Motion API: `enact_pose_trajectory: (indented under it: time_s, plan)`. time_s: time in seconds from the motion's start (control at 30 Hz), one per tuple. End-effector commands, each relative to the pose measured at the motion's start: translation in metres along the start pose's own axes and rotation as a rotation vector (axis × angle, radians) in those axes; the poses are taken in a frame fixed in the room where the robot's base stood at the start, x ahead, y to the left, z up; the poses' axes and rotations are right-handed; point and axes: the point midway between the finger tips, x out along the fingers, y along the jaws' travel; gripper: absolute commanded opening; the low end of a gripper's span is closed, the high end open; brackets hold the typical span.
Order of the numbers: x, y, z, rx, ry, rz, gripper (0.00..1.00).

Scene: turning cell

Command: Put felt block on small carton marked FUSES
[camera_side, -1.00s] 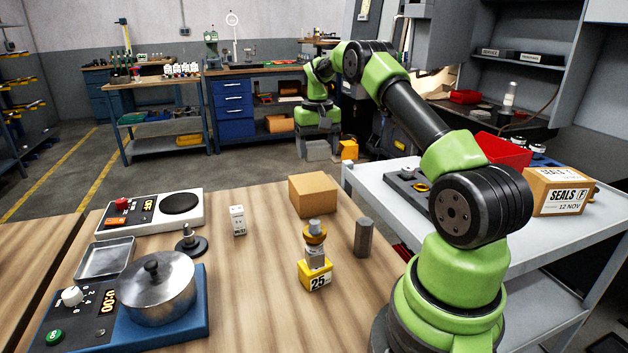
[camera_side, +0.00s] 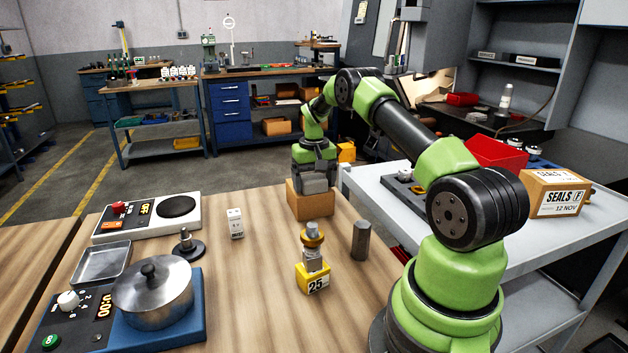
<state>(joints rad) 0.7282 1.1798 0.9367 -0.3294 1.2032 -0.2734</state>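A plain brown carton (camera_side: 309,204) stands on the wooden table; no FUSES lettering shows on its visible faces. My gripper (camera_side: 314,186) points down at the carton and covers most of its top. Whether its fingers are open or shut, and whether they hold anything, cannot be made out. I cannot pick out the felt block for sure. A small grey block (camera_side: 313,262) sits in a stack, on a yellow block marked 25 (camera_side: 314,283) and under a brass-coloured ring (camera_side: 313,240).
A dark grey cylinder (camera_side: 361,241) stands right of the stack. A small white block (camera_side: 236,223), a pot (camera_side: 152,293) on a blue hotplate, a metal tray (camera_side: 101,263) and a white device (camera_side: 147,217) are left. A SEALS carton (camera_side: 556,193) sits on the grey cart.

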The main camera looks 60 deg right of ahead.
Motion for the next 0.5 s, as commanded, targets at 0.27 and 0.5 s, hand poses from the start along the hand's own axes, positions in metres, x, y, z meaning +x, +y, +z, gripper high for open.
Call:
enact_pose_trajectory:
  time_s: [0.27,0.5]
  plan:
    - [0.0,0.0,0.0,0.0,0.0,0.0,0.94]
    - [-0.02,0.0,-0.001,-0.002,0.005,0.001,0.94]
